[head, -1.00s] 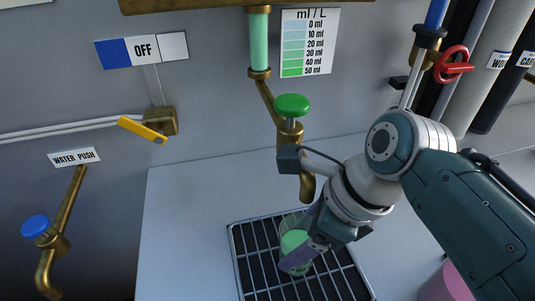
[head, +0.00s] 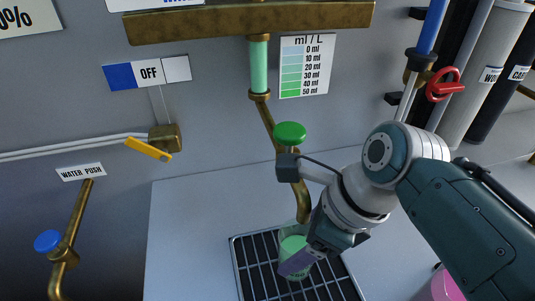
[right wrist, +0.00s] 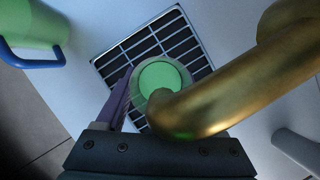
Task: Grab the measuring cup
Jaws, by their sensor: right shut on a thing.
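The measuring cup (head: 292,242) is clear and holds green liquid. It is at the drain grate in the head view, just below the brass spout. My right gripper (head: 297,263) is shut on the cup, with a purple finger across its near side. In the right wrist view the cup (right wrist: 159,76) shows from above, with a purple finger along its left side. The spout (right wrist: 235,85) covers part of the cup there. I cannot tell whether the cup's base touches the grate. My left gripper is out of view.
The dark drain grate (head: 246,270) lies in the pale counter (head: 190,235). A green button valve (head: 290,133) tops the spout. A pink container (head: 445,287) stands at the lower right. A green mug with a blue handle (right wrist: 28,25) shows in the right wrist view.

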